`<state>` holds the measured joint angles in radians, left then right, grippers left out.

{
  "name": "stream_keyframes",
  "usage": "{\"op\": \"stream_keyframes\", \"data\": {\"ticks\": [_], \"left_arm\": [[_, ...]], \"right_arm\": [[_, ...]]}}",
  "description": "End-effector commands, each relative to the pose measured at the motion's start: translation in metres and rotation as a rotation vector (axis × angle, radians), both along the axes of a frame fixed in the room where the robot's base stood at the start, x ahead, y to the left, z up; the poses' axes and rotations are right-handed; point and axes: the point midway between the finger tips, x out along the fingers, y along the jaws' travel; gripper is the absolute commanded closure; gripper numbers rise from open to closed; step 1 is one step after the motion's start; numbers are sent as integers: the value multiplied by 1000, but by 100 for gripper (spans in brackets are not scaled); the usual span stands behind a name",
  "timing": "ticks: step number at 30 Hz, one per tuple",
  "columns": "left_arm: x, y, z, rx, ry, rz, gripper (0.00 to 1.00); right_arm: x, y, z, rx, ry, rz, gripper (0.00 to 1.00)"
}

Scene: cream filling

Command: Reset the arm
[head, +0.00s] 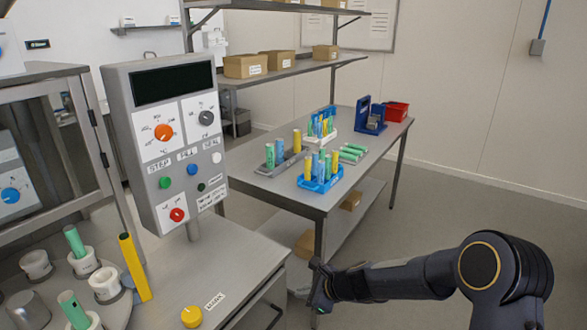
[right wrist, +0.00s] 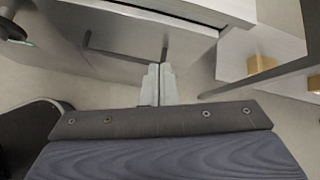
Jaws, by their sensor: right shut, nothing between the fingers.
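My right arm comes in from the right in the head view. My right gripper (head: 318,290) is in front of the metal cabinet's right side, below the level of its top. In the right wrist view the right gripper's fingers (right wrist: 157,84) are together with nothing between them. Grey cabinet faces and the floor show beyond them. My left gripper is not in view.
A control panel (head: 172,140) with knobs and buttons stands on the metal cabinet (head: 235,262). A yellow button (head: 191,316) and cups with green tubes (head: 75,241) are at left. The back table (head: 372,150) holds tube racks, a blue device and a red bin (head: 397,111).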

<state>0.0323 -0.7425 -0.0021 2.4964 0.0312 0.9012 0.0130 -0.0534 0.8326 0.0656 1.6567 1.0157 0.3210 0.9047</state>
Motion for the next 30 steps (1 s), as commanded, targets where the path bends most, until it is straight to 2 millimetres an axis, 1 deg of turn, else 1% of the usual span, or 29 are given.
{"op": "stream_keyframes", "data": {"ticks": [1, 3, 5, 6, 8, 9, 11, 12, 14, 15, 16, 17, 18, 21, 24, 25, 27, 30], "left_arm": [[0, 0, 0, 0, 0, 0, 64], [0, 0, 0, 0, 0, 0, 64], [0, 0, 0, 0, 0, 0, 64], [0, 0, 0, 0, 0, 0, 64], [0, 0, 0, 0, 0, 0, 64], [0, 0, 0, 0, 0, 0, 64], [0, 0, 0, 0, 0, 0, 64], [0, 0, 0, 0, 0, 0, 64], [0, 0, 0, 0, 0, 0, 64], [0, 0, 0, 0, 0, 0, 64], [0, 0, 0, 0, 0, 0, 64], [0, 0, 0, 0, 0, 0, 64], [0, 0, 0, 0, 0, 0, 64], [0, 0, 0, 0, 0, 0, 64], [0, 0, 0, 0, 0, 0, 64], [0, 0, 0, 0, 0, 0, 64], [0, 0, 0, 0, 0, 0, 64], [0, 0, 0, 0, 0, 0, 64]], "right_arm": [[-9, -15, 34, -36, -83, 66, 100], [-29, -33, 70, -100, -191, 178, 100], [-50, -48, 97, -159, -278, 270, 100], [-65, -59, 113, -200, -333, 330, 100], [-89, -73, 134, -268, -412, 417, 100], [-106, -83, 146, -313, -462, 476, 100], [-134, -96, 160, -386, -532, 563, 100], [-152, -105, 168, -435, -575, 620, 100], [-181, -117, 176, -512, -634, 706, 100], [-200, -125, 179, -565, -668, 762, 100], [-215, -131, 181, -605, -692, 803, 100], [-229, -136, 181, -646, -714, 845, 100], [-248, -143, 181, -698, -740, 899, 100], [-288, -158, 174, -820, -786, 1025, 100], [-318, -169, 165, -917, -809, 1124, 100], [-325, -171, 162, -939, -813, 1148, 100], [-337, -175, 157, -980, -818, 1191, 100], [-346, -179, 152, -1011, -819, 1227, 100]]}}
